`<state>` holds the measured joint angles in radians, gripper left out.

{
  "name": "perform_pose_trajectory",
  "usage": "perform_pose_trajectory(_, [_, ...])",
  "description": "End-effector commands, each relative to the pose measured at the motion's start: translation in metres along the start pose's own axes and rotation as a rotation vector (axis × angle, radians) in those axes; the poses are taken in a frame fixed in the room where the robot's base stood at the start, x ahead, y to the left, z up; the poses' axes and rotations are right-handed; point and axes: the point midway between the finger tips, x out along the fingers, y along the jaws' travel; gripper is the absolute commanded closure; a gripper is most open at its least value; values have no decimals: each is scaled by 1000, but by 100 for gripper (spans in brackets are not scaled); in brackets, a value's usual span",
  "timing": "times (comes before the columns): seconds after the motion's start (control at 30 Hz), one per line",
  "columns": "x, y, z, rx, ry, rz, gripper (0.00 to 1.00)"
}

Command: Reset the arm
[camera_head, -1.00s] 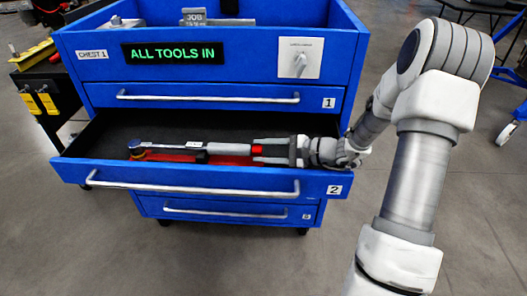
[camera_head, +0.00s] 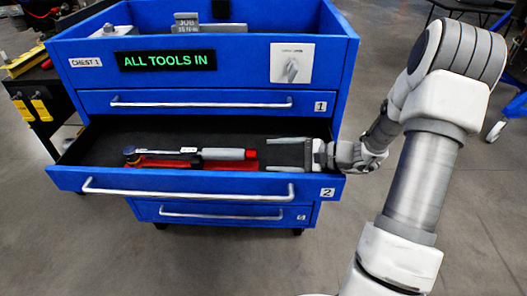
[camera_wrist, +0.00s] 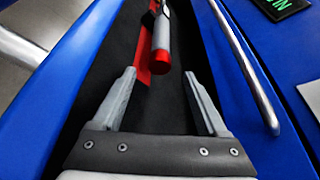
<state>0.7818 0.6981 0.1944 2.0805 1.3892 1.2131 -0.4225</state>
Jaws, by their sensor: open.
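My gripper (camera_head: 285,154) is open and empty over drawer 2, its fingers pointing left at the right part of the drawer. A torque wrench (camera_head: 222,154) with a grey handle and red end cap lies in the drawer on a red insert (camera_head: 180,163). The wrench's red end is a short gap from my fingertips. In the wrist view the wrench handle (camera_wrist: 162,38) lies ahead of my open fingers (camera_wrist: 155,90), touching neither. My arm reaches in from the right.
The blue tool chest (camera_head: 70,75) has drawer 2 (camera_head: 60,178) pulled open, with a long handle bar. The other drawers are closed. A display (camera_head: 168,60) reads "ALL TOOLS IN". A dark cart (camera_head: 40,105) stands at the left. Open floor (camera_head: 400,230) lies right.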

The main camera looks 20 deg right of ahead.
Motion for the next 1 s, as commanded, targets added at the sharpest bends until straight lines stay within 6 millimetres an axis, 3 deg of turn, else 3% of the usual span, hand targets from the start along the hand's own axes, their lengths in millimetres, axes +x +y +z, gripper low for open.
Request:
perform_pose_trajectory(0.2, [-17,0,0,-1,-1,0,24])
perform_pose_trajectory(0.7, [-17,0,1,-8,0,7,24])
perform_pose_trajectory(0.83, [-13,-1,11,-62,5,56,24])
perform_pose_trajectory(1.0, [-5,-3,37,-215,16,185,24])
